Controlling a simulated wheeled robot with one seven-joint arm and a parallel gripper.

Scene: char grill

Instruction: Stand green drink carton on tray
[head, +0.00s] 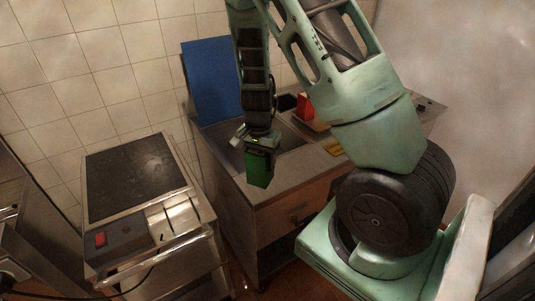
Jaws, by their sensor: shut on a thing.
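The green drink carton (259,169) hangs upright below my gripper (262,143), which is shut on its top. The carton appears in front of the counter with the inset basin, near its front left edge. I cannot tell how high it is above the counter. A brownish flat piece that may be the tray (309,124) lies at the back of the counter, right of my gripper and partly hidden by my arm. The carton is apart from it in the picture.
A red object (304,103) stands at the brownish piece. A small yellow item (333,148) lies on the counter (290,172). A blue panel (212,76) stands behind. A grill unit (137,177) stands at the left, with a gap before the counter.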

